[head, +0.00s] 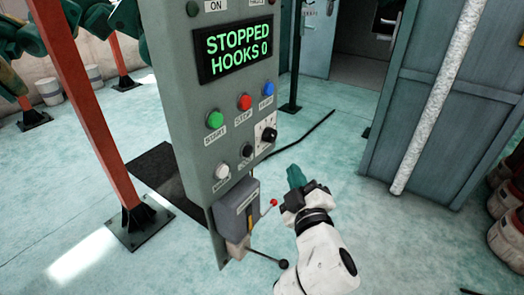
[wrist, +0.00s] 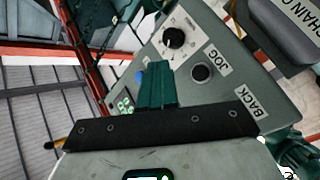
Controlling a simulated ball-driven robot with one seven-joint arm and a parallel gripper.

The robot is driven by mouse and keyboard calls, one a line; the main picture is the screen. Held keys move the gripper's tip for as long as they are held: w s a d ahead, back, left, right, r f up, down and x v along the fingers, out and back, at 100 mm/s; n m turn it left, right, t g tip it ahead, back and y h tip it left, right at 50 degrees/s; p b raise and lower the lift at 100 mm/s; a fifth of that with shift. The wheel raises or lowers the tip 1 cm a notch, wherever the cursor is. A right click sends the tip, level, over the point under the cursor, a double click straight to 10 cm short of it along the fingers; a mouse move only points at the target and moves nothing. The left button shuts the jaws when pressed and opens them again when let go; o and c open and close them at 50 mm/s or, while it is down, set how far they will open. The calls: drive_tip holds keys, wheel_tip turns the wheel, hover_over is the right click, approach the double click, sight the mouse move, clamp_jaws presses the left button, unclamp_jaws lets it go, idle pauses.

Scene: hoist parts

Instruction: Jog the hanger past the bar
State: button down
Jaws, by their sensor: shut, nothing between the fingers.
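The grey control panel (head: 205,95) stands upright left of my gripper. Its display (head: 236,50) reads "STOPPED HOOKS 0" in green. The black JOG button (head: 248,150) is low on the panel, beside a white BACK button (head: 222,171) and a black knob (head: 269,135). My gripper (head: 295,177) is shut and empty, right of the panel's lower part. In the wrist view its green fingers (wrist: 157,85) appear beside the JOG button (wrist: 201,72); I cannot tell whether they touch anything. I cannot clearly make out the hanger or the bar.
Green (head: 215,119), red (head: 244,102) and blue (head: 266,88) buttons sit above. An orange post (head: 88,110) stands left, a blue-grey cabinet (head: 430,110) right. Floor between panel and cabinet is mostly clear.

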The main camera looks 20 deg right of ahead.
sight(248, 151)
drive_tip(key=w+a+b, duration=0.2)
drive_tip(key=w+a, duration=0.3)
drive_tip(key=w, duration=0.2)
drive_tip(key=shift+b, duration=0.4)
drive_tip(key=shift+w+a+f, duration=0.1)
drive_tip(key=shift+w+a, duration=0.05)
drive_tip(key=shift+a, duration=0.05)
idle(1.9)
drive_tip(key=shift+w+a+b, duration=0.15)
drive_tip(key=shift+w+b, duration=0.1)
drive_tip(key=shift+b, duration=0.05)
